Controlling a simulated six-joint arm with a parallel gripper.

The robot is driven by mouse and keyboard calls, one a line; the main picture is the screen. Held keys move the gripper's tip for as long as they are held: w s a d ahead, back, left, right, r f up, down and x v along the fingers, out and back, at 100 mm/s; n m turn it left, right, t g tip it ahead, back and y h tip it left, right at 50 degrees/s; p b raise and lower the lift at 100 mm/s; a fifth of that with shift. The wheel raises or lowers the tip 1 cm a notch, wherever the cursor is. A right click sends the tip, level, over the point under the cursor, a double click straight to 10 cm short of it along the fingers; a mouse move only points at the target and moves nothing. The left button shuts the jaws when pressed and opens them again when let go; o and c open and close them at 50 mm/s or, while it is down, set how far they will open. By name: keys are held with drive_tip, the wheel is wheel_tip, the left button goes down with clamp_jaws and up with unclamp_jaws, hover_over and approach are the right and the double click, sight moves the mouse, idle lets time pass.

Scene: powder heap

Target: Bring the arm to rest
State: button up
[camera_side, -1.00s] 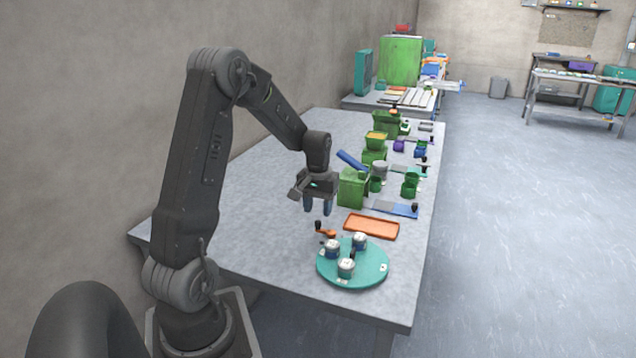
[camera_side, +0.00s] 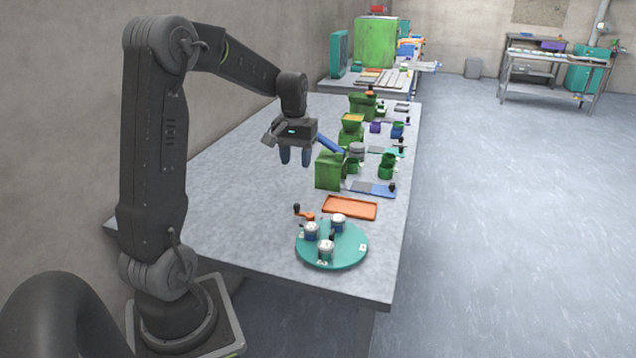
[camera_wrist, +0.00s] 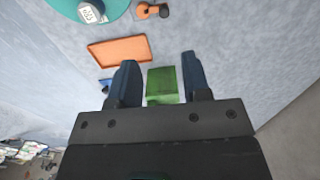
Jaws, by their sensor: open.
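My gripper (camera_side: 295,157) hangs above the grey table (camera_side: 235,190), fingers pointing down, left of the green box (camera_side: 330,171) in the side view. Its two blue-grey fingers are apart with nothing held between them. In the wrist view my gripper (camera_wrist: 158,82) shows open. The green box (camera_wrist: 163,85) appears between the fingers there, but lies lower down on the table.
A teal round plate (camera_side: 332,247) with several small jars stands at the near end. An orange tray (camera_side: 350,207) and an orange-and-black crank (camera_side: 304,212) lie behind it. Green machines (camera_side: 352,128) line the right side. The table's left part is clear.

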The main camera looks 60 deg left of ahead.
drive_tip(key=s+d+r+m+t, duration=0.1)
drive_tip(key=s+d+r+m, duration=0.1)
drive_tip(key=d, duration=0.7)
drive_tip(key=s+d+r+m+t, duration=0.2)
drive_tip(key=s+d+m, duration=0.2)
drive_tip(key=d, duration=0.5)
drive_tip(key=s+d+r+m+t, duration=0.2)
drive_tip(key=s+d+m, duration=0.1)
drive_tip(key=s+d, duration=0.4)
drive_tip(key=d, duration=0.2)
drive_tip(key=shift+d+r, duration=0.25)
drive_tip(key=shift+d, duration=0.15)
